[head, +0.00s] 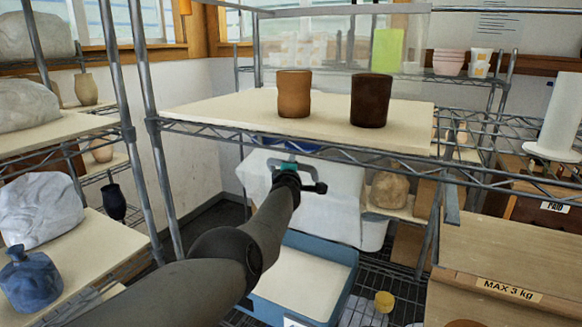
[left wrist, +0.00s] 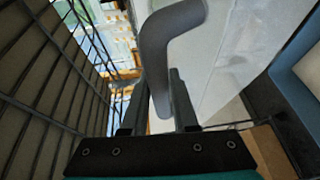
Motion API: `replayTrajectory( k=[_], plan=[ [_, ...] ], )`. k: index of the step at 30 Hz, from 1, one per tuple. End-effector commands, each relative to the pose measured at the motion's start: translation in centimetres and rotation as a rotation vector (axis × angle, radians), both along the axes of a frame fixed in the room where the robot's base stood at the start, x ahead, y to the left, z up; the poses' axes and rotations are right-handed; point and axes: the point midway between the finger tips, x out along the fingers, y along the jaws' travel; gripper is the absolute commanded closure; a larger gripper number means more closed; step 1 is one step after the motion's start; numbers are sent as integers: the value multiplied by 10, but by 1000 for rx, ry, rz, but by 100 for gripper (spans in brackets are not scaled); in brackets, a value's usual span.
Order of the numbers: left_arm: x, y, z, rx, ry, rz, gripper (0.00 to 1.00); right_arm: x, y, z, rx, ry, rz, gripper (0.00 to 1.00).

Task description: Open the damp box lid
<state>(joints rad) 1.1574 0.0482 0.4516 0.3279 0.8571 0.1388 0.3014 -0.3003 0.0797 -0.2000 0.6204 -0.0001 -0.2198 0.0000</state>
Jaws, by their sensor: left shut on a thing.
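A blue tub (head: 344,296) with a pale slab inside stands low under the shelf, its top open. A whitish panel (head: 338,205) stands upright behind it and looks like the damp box lid; its join to the tub is not clear. My left gripper (head: 304,186) is in front of the panel's upper part. In the left wrist view, my left gripper (left wrist: 158,92) is shut on a bent grey handle (left wrist: 168,38), which lies between its fingers beside the pale panel (left wrist: 222,50). My right gripper is not in view.
A shelf board (head: 220,108) above my left gripper carries an orange-brown cup (head: 294,94) and a dark brown cup (head: 370,100). Metal shelf posts (head: 157,130) stand to the left. A wooden surface (head: 520,250) is at the right.

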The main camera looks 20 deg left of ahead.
Motion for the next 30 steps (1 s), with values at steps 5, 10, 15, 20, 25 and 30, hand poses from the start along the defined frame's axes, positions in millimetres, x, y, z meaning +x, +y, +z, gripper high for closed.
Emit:
replayTrajectory(
  k=[5, 10, 15, 20, 25, 30],
  plan=[
    [1, 1, 4, 0, 5, 1, 100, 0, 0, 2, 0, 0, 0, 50],
    [1, 1, 4, 1, 7, -1, 100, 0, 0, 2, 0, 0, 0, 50],
    [1, 0, 4, 1, 6, -2, 100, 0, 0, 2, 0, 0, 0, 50],
    [2, 0, 4, 1, 6, -3, 60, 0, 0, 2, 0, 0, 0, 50],
    [2, -1, 3, 1, 8, -4, 60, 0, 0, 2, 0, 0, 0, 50],
    [1, -2, 4, 1, 9, -5, 60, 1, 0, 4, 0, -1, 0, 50]
  ],
)
